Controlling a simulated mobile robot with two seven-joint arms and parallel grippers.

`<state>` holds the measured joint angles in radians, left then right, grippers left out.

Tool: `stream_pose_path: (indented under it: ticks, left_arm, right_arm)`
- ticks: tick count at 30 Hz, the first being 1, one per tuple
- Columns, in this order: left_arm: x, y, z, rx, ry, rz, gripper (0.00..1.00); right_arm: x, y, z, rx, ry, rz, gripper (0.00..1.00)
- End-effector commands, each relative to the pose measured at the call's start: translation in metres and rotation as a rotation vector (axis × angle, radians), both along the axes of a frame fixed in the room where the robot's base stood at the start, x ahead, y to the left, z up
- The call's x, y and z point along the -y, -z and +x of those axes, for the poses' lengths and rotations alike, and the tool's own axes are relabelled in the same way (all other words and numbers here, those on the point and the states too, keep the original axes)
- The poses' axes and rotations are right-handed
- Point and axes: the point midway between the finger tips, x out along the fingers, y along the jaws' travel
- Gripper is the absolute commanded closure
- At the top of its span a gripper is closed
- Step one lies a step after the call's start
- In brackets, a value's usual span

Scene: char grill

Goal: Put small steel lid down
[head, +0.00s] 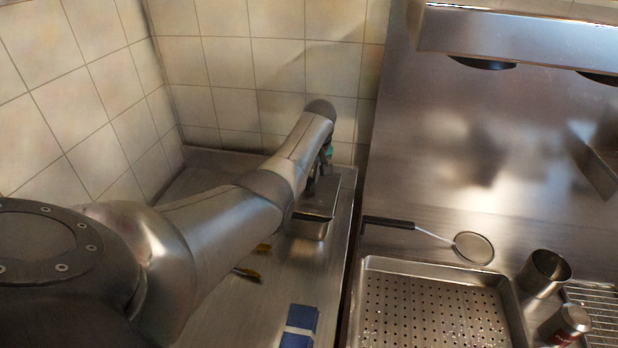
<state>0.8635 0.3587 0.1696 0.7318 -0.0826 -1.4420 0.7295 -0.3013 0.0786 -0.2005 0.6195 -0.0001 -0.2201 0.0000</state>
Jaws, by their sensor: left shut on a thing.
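My left arm reaches across the left steel counter, and its gripper (318,180) is at a small steel pan near the back. The small steel lid (325,198) shows as a flat plate under and beside the gripper, at the pan's top. My left gripper is shut on the lid; the fingertips are mostly hidden by my wrist. The small steel pan (308,229) stands on the counter, its near wall visible. I cannot tell whether the lid touches the pan's rim. My right gripper is not in view.
A blue cloth (300,325) and brush-like items (247,273) lie on the left counter (338,255). To the right are a perforated tray (430,312), a strainer (473,248), a steel cup (546,270) and a shaker (566,324). A tiled wall (225,65) bounds the back.

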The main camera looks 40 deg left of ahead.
Motion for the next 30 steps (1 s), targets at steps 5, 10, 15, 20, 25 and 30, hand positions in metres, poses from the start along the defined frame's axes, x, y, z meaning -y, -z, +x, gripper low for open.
stream_pose_path:
  ticks: [5, 10, 15, 20, 25, 30]
  left_arm:
    - [0.000, 0.002, 0.000, 0.001, 0.000, 0.000, 1.00]
    - [0.000, 0.007, 0.001, 0.002, 0.000, 0.001, 1.00]
    - [0.000, 0.012, 0.000, 0.001, 0.000, 0.000, 1.00]
    - [0.000, 0.011, 0.000, 0.000, 0.000, 0.000, 0.55]
    - [0.000, 0.011, 0.000, 0.000, 0.000, 0.000, 0.36]
    - [0.000, 0.011, 0.000, 0.000, 0.000, 0.000, 0.35]
  right_arm:
    - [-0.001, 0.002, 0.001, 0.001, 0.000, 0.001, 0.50]
    - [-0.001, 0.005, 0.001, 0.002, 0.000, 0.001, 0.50]
    - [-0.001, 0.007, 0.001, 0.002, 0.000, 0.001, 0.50]
    - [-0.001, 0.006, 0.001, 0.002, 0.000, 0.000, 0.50]
    - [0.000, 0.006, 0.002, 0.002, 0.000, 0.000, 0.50]
    - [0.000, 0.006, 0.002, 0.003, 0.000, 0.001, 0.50]
